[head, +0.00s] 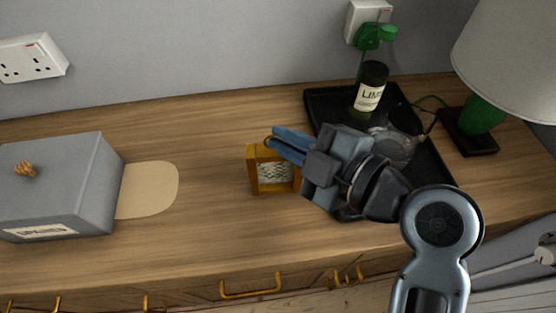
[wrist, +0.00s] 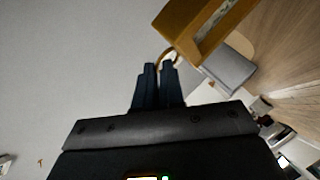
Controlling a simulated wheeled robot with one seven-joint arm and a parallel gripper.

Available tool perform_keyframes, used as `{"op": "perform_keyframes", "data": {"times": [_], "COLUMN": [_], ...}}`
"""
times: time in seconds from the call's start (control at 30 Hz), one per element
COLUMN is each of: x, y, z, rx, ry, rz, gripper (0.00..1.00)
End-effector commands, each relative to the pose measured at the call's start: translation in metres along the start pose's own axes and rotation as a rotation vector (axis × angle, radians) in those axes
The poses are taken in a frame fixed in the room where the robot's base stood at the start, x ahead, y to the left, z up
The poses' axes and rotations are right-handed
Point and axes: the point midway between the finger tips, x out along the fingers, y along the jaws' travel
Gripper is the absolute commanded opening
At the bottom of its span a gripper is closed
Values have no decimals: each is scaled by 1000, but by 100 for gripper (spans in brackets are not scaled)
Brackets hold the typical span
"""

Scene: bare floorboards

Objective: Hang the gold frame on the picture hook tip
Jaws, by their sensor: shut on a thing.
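The gold frame (head: 252,172) is small and boxy, with a patterned pale panel inside. It is upright over the middle of the wooden top, and I cannot tell whether it touches the top. My gripper (head: 272,142) comes from the right, its blue fingers shut at the frame's upper edge. In the wrist view, the fingertips (wrist: 159,68) are closed on a gold ring at the corner of the frame (wrist: 185,22). A tiny orange-brown thing (wrist: 40,162) on the grey wall may be the picture hook; it is too small to tell. No hook shows in the head view.
A grey lidded box (head: 70,180) and a beige mat (head: 150,190) are at left. A black tray (head: 318,100) with a dark bottle (head: 371,82) and a lamp (head: 510,60) are at right. Wall sockets (head: 30,58) are behind. The wood between mat and frame is clear.

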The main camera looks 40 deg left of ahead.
Motion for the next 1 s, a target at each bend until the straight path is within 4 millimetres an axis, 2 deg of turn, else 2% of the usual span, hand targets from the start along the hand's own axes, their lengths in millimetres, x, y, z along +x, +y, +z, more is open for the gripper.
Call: {"op": "perform_keyframes", "data": {"times": [0.27,0.5,0.8,1.0], "x": [-2,-11,-69,-98], "y": [6,34,71,90], "z": [-5,-26,-9,-4], "rx": [-1,-8,-3,-3], "ry": [1,0,-4,-3], "rz": [0,2,5,3], "gripper": [0,0,0,0]}}
